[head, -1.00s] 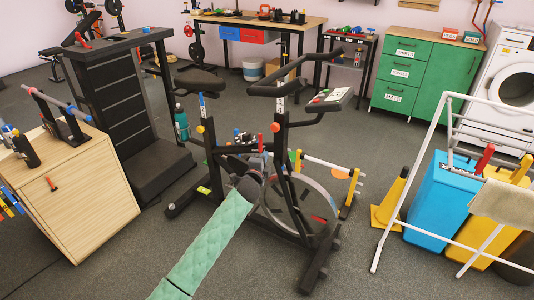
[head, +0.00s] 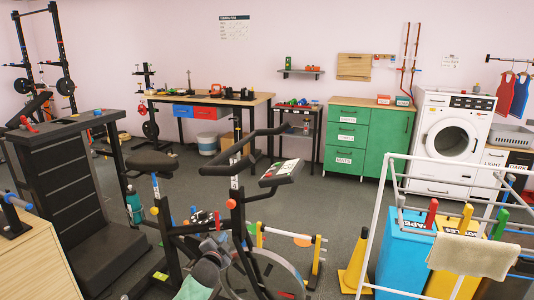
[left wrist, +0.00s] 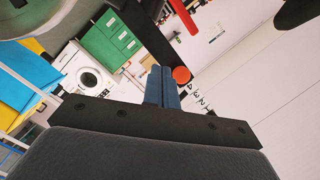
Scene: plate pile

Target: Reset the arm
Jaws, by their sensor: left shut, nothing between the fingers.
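My left arm, in a pale green sleeve (head: 192,290), comes in at the bottom of the head view. My left gripper (head: 220,241) is in front of the exercise bike's frame and appears small and partly lost among its parts. In the left wrist view its two blue-grey fingers (left wrist: 162,86) lie together with nothing between them. I cannot tell whether the gripper touches the bike. My right gripper is not in view.
The exercise bike (head: 236,184) stands close around my left gripper. A black treadmill (head: 66,190) and a wooden cabinet (head: 35,268) are at left. A white rack (head: 372,225), bins (head: 402,250) and a yellow cone (head: 355,266) are at right. Grey floor (head: 335,205) is open beyond the bike.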

